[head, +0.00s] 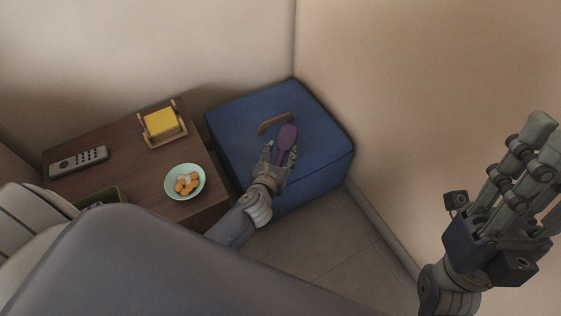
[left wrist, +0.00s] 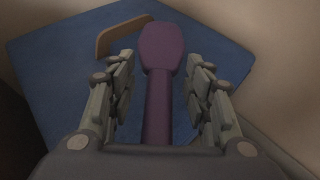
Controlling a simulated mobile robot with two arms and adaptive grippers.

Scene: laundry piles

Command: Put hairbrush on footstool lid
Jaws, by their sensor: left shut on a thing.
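The purple hairbrush (head: 288,136) is in my left gripper (head: 280,158), its broad head pointing away from the hand. In the left wrist view the hairbrush (left wrist: 160,52) runs straight out between the fingers (left wrist: 160,95), which are shut on its handle. The blue footstool lid (head: 237,118) lies beneath the brush and has a tan strap handle (head: 275,122) on top. The brush head is over the lid, near the strap; I cannot tell if it touches the lid. My right gripper (head: 525,175) is at the far right, empty, with its fingers apart.
A brown wooden table (head: 120,145) stands left of the footstool. On it are a remote (head: 79,161), a holder with yellow paper (head: 161,123), and a pale green bowl (head: 184,181) of orange pieces. Walls meet behind the footstool. Much of the lid is clear.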

